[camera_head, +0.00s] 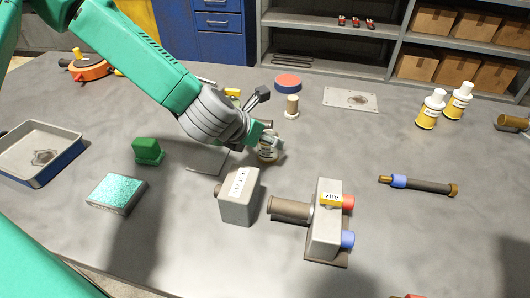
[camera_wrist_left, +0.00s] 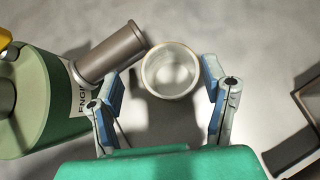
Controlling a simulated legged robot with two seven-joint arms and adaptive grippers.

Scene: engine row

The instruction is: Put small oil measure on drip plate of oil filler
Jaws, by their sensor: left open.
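The small oil measure looks to be the pale round cup (camera_wrist_left: 171,72) in the left wrist view. In the head view it shows as a small pale vessel (camera_head: 268,153) on the table, partly hidden by my left gripper (camera_head: 264,138). In the wrist view my left gripper (camera_wrist_left: 163,88) is open, its fingers on either side of the cup's near part, with gaps visible. A flat grey plate (camera_head: 208,159) lies beside the gripper, and a stained plate (camera_head: 340,97) lies farther back. I cannot tell which is the drip plate. My right gripper is not in view.
A green ENGINE-labelled body (camera_wrist_left: 45,105) with a brown tube (camera_wrist_left: 110,52) is close left of the gripper in the wrist view. A grey labelled block (camera_head: 239,196) and a valve-like block (camera_head: 325,225) stand in front.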

